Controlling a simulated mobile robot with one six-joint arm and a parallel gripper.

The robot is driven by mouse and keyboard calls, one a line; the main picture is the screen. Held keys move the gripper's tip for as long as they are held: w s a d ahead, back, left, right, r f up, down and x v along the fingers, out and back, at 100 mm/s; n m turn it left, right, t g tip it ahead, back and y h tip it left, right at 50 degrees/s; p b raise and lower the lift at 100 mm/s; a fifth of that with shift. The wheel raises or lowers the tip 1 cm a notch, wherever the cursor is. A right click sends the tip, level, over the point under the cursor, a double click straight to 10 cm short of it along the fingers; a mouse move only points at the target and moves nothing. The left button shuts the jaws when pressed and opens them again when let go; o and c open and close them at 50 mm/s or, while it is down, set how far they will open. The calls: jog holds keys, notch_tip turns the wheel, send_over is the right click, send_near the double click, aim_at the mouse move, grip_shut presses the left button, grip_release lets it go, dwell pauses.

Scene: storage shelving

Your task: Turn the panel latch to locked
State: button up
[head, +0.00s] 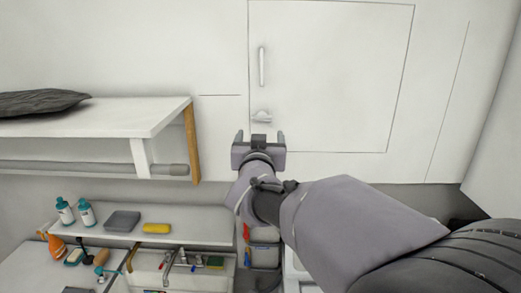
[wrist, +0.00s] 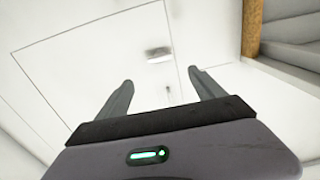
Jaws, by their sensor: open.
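The white wall panel (head: 335,75) shows in the head view with a thin dark outline and a vertical bar handle (head: 262,66) near its left edge. The small pale panel latch (head: 262,116) sits below the handle; its lever looks roughly horizontal, but it is small. My gripper (head: 259,136) appears just below the latch, fingers pointing up, open and empty. In the wrist view the latch (wrist: 158,54) lies beyond and between the open fingertips (wrist: 164,82), apart from them. A thin pale piece between the fingers, likely the handle (wrist: 168,92), is partly hidden.
A white shelf (head: 150,118) with a wooden post (head: 192,145) stands left of my gripper; the post also shows in the wrist view (wrist: 252,25). A dark cushion-like object (head: 40,102) lies on it. Below are a lower ledge (head: 190,222) with bottles and sponges, and a sink.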

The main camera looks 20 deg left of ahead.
jog(key=v, duration=0.3)
jog(key=shift+s, duration=0.15)
jog(key=s+d+f+m+g+b, duration=0.1)
jog(key=s+d+f+g+b, duration=0.1)
jog(key=s+d+f+b, duration=0.45)
jog(key=s+d+f+m+g+b, duration=0.1)
jog(key=s+d+f+g+b, duration=0.2)
jog(key=d+f+b, duration=0.55)
jog(key=s+d+f+m+g+h+b, duration=0.1)
jog(key=s+d+f+b, duration=0.4)
jog(key=s+f, duration=0.6)
jog(key=s+d+f+m+g+h+b, duration=0.1)
jog(key=s+d+f+m+g+b, duration=0.3)
jog(key=f, duration=1.2)
jog(key=s+d+g, duration=0.1)
jog(key=s+d, duration=0.3)
jog(key=s, duration=0.3)
jog(key=shift+s+g+h+b, duration=0.3)
jog(key=shift+s+b, duration=0.05)
jog(key=shift+b, duration=0.05)
